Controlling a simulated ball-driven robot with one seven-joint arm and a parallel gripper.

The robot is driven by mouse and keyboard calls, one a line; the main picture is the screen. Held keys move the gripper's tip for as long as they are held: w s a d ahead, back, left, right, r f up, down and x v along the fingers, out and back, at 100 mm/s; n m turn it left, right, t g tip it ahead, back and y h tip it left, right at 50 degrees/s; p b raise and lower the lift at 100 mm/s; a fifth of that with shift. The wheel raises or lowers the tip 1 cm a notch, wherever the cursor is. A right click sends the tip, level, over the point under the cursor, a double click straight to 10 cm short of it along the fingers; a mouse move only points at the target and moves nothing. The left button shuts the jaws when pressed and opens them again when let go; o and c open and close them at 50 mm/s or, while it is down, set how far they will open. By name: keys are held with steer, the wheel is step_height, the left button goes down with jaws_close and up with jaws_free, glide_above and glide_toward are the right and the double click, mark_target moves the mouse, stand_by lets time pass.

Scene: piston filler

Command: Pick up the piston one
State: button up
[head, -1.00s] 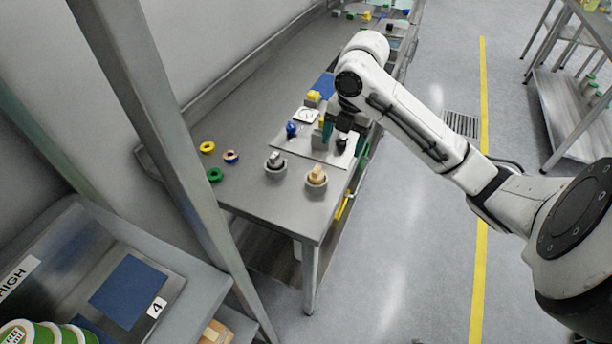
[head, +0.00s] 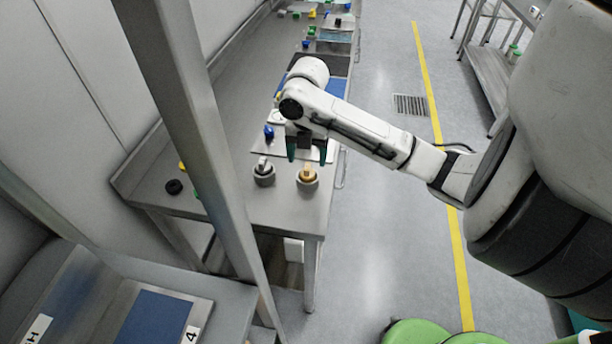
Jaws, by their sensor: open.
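Two small upright parts stand in round grey cups near the front end of the steel bench (head: 228,215). One part is grey (head: 262,163), on the left; the other is tan (head: 307,171), on the right. I cannot tell from the picture which is piston one. My gripper (head: 307,154) points down with its dark green fingers spread apart and nothing between them. It is just behind the tan part in the picture, over the pale plate (head: 263,146); its exact height is unclear. A blue knob (head: 269,131) stands on the plate, left of my gripper.
A grey post (head: 190,110) crosses the view and hides part of the bench. A black ring (head: 174,187) lies beside it, with yellow and green pieces partly hidden. A lower surface with a blue mat (head: 155,318) is at bottom left. Open floor (head: 375,210) lies right of the bench.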

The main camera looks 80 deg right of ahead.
mark_target(307, 166)
steer(key=shift+d+f+p, duration=0.2)
steer(key=shift+f+p, duration=0.15)
steer(key=shift+f, duration=1)
steer(key=shift+d+f+p, duration=0.15)
steer(key=shift+f+p, duration=0.2)
steer(key=shift+f, duration=0.95)
steer(key=shift+c, duration=0.2)
jaws_close()
steer(key=shift+r, duration=0.1)
